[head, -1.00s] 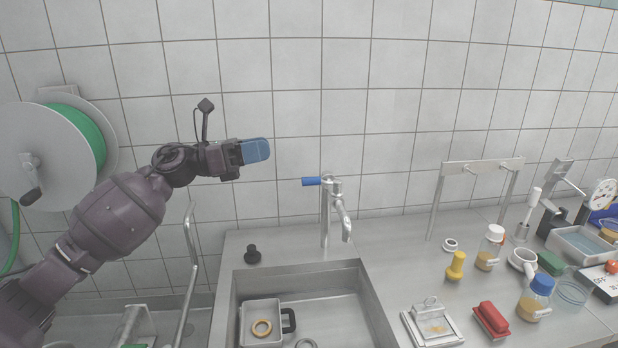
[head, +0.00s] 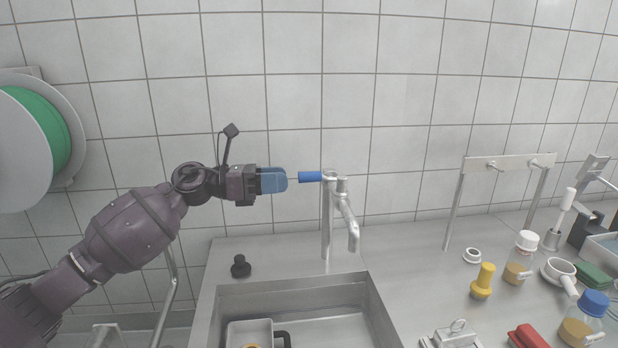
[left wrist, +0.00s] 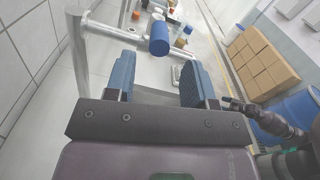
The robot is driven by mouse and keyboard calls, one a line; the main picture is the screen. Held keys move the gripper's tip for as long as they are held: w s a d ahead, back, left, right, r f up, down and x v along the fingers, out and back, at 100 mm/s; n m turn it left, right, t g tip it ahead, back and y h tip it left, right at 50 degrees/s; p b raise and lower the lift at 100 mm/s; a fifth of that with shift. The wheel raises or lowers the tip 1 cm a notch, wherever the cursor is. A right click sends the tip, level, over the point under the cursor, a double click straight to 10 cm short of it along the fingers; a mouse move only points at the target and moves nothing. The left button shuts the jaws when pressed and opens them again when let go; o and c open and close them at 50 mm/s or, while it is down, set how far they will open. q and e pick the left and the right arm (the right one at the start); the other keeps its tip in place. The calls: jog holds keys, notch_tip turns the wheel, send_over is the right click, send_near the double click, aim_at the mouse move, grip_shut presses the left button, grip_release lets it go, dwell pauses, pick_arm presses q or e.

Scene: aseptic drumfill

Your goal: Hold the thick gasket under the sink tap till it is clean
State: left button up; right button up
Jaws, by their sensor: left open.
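The sink tap (head: 327,225) stands behind the sink, with its spout (head: 352,235) bent down over the basin and a blue lever (head: 311,177) pointing left. My left gripper (head: 286,180) is open and empty, just left of the lever with a small gap. In the left wrist view the lever (left wrist: 159,40) lies ahead, between the open fingers and beyond their tips. A tan ring (head: 252,346), possibly the thick gasket, barely shows in the container in the sink. My right gripper (left wrist: 230,103) seems to show small in the left wrist view; its jaws are unclear.
The sink (head: 300,292) holds a grey container (head: 250,327) with a black handle. A black knob (head: 241,266) stands on the left rim. A white ring (head: 472,256), a yellow object (head: 483,281) and bottles stand on the right counter. The wall behind the tap is bare.

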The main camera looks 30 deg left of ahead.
aim_at(319, 176)
pick_arm(q)
jog(key=x, duration=0.6)
jog(key=shift+w+d, duration=0.25)
jog(key=shift+w, duration=0.05)
grip_shut()
